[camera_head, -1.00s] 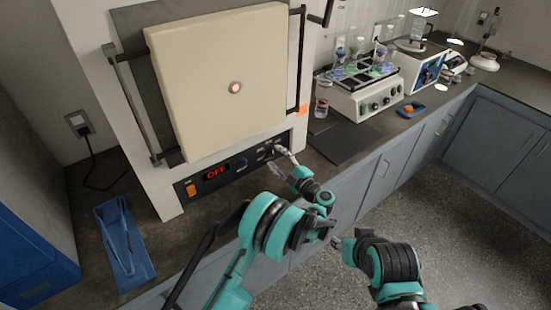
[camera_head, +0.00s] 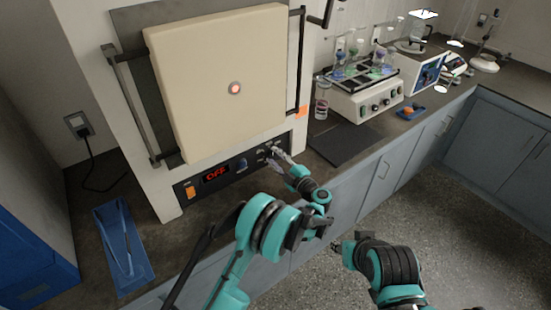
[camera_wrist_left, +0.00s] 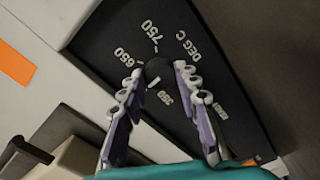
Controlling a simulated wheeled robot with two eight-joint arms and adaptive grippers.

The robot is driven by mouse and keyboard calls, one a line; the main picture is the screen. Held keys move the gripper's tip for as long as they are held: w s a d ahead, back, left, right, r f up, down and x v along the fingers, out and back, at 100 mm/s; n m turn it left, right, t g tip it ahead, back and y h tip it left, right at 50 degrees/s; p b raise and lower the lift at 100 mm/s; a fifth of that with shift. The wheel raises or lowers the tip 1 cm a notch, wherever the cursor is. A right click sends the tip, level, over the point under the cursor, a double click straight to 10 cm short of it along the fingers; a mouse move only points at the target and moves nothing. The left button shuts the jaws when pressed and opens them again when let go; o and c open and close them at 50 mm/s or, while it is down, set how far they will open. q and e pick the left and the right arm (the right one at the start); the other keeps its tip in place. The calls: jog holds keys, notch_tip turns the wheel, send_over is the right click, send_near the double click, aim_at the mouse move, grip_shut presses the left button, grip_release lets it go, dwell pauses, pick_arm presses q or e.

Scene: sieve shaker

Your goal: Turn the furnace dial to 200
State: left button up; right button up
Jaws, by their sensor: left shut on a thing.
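The furnace (camera_head: 216,85) stands at the left with its pale door closed. Its black control panel (camera_head: 220,178) has a red display (camera_head: 216,174) reading OFF. My left gripper (camera_head: 272,157) is at the panel's right end. In the left wrist view, its fingers (camera_wrist_left: 156,80) are shut on the dark round dial (camera_wrist_left: 158,70), one on each side. The labels 650, 750, 350 and DEG C show around the dial; a 200 mark cannot be made out. A short white line shows by the dial's lower edge. My right gripper (camera_head: 338,246) is away from the furnace, its fingers unclear.
A blue tray (camera_head: 108,212) with a thin tool lies on the counter left of the furnace.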

pick_arm(q)
jog(key=n+b, duration=0.2)
jog(key=n, duration=0.4)
jog(key=shift+f, duration=0.1)
jog(key=n, duration=0.3)
jog(key=shift+n+b, duration=0.35)
jog(key=shift+n, duration=0.05)
jog(key=n, duration=0.3)
jog(key=shift+n, duration=0.3)
jog(key=n, duration=0.5)
jog(key=shift+b, duration=0.3)
jog(key=shift+n, duration=2.5)
jog(key=o, duration=1.2)
jog(key=shift+c, duration=0.2)
